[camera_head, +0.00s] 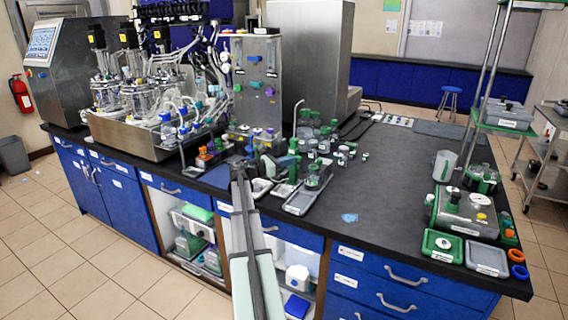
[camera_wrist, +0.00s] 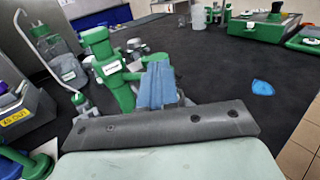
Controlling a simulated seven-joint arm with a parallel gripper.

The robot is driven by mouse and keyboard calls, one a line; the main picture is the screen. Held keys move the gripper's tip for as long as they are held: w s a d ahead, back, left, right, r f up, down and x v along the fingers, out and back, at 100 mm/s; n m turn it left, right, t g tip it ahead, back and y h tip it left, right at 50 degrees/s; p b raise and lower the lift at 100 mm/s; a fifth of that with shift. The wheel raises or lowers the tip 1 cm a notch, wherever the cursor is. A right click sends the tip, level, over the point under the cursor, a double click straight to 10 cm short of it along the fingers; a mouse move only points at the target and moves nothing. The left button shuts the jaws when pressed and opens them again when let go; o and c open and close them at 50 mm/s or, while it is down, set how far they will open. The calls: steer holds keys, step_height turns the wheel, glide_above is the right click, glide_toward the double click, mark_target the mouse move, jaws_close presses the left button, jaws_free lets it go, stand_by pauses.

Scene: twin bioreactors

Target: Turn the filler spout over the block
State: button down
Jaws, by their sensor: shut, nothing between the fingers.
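The filler (camera_wrist: 106,68) is a green upright post with a white label, just beyond my gripper in the wrist view. Its green spout arm seems to reach right, behind my fingers, so its outlet is hidden. In the head view the filler (camera_head: 293,150) stands near the bench's front edge. My gripper (camera_wrist: 157,82) has blue fingers, shut and empty, beside the post's right side; I cannot tell whether they touch it. I cannot make out the block clearly; my fingers and wrist cover that area.
A bottle (camera_wrist: 55,50) with tubing and a grey box (camera_wrist: 25,110) are at left in the wrist view. Trays with green-capped bottles (camera_head: 313,180) crowd the filler's right. A blue patch (camera_head: 349,217) lies on otherwise open bench. A green-and-steel device (camera_head: 465,212) stands far right.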

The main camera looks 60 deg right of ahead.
steer(key=shift+s, duration=0.1)
stand_by(0.3)
steer(key=s+d+n+t+h, duration=0.3)
steer(key=s+d+n+t, duration=0.3)
steer(key=t, duration=0.3)
steer(key=shift+s, duration=0.5)
stand_by(0.4)
steer(key=shift+d, duration=0.25)
steer(key=shift+a, duration=0.15)
